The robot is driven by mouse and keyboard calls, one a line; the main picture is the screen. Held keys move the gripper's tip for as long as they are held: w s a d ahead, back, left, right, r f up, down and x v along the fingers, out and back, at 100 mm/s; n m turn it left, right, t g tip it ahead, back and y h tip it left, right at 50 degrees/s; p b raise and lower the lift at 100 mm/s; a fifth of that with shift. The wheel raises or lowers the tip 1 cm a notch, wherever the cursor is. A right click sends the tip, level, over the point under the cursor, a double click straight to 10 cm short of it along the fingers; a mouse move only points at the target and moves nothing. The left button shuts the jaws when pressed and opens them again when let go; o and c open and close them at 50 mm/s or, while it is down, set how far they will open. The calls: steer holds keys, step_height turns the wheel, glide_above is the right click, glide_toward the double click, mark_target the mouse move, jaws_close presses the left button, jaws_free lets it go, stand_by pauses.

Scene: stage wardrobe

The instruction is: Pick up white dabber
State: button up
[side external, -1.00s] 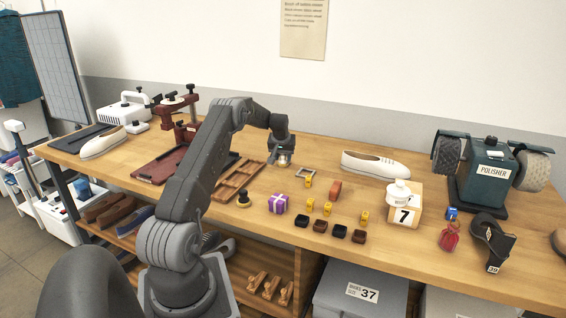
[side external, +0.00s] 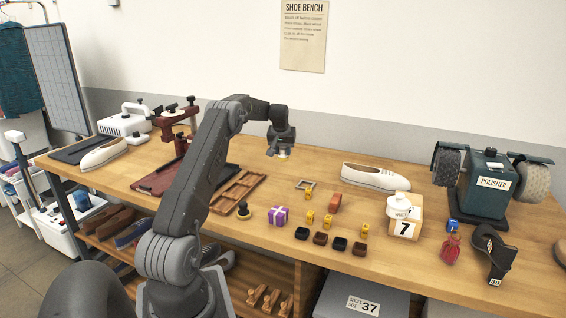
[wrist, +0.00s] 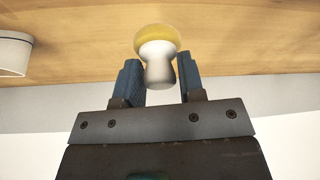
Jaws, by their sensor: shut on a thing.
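The white dabber (wrist: 158,65) has a white waisted handle and a yellow pad. In the wrist view it sits between the two blue-grey fingers of my gripper (wrist: 160,80), which is shut on it. The rest of the dabber there is hidden by the fingers or too small to make out.
A polisher (side external: 487,185) stands at the right.

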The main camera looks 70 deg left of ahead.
steer(key=shift+r, duration=1.3)
steer(key=shift+d, duration=0.1)
